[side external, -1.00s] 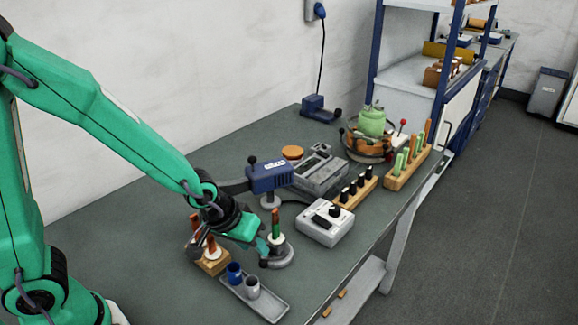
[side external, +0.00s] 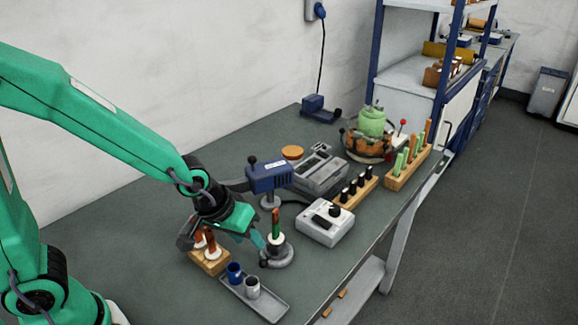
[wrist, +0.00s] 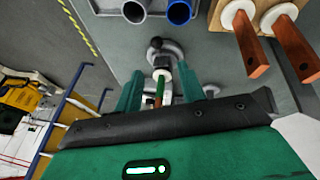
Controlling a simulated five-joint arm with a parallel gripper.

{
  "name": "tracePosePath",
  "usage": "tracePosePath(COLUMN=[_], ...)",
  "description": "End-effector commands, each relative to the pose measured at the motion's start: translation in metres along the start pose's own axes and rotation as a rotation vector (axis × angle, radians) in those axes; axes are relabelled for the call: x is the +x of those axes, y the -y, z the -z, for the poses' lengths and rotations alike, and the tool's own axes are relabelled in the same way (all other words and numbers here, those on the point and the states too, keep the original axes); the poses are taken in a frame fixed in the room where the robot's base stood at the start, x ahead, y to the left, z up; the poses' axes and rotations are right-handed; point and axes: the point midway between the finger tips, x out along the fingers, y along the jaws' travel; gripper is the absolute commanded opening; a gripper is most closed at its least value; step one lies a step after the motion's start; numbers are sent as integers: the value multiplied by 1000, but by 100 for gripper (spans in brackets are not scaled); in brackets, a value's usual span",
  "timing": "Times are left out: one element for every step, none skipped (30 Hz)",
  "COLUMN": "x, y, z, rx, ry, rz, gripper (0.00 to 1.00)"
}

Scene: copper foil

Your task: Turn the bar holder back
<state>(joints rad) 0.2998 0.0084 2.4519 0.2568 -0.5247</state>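The bar holder (side external: 281,256) is a round grey base on the bench with a small black knob at its front left. An upright bar (side external: 276,222), copper above and green below, stands in it with a white collar. My gripper (side external: 258,240) hangs just left of the bar, above the holder's near side. In the wrist view my gripper (wrist: 160,88) has its two green fingers spread, with the holder (wrist: 172,52) and bar (wrist: 160,90) showing between them. I see no contact; the lower bar is partly hidden by the gripper body.
A wooden block (side external: 209,262) with copper bars in white collars stands left of the holder. A grey tray (side external: 270,304) with a blue and a grey cup is in front. A blue device (side external: 269,177) stands behind, and a white control box (side external: 325,226) is to the right.

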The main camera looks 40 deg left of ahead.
Motion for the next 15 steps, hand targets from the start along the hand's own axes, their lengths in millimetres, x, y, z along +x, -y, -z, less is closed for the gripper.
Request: tracePosePath(x=[-5, -8, -12, -16, -21, -26, -29, -32, -38, -42, -46, -49, -47, -46, -46], y=[-1, -2, -3, -4, -5, -6, -7, -8, -9, -10, -11, -11, -11, -11, -11], z=[2, 4, 6, 7, 9, 11, 12, 14, 16, 17, 19, 19, 18, 19, 19], rx=[0, 0, 0, 0, 0, 0, 0, 0, 0, 0, 0, 10, 31, 51, 77], ry=[-3, -4, -4, -5, -5, -5, -4, -4, -5, -4, -5, 0, 5, 7, 10], rz=[-1, -2, -2, -3, -3, -3, -2, -3, -3, -2, -3, 0, 3, 4, 5], gripper=[40, 40, 40, 40, 40, 40, 40, 40, 40, 40, 40, 40, 40, 40, 40])
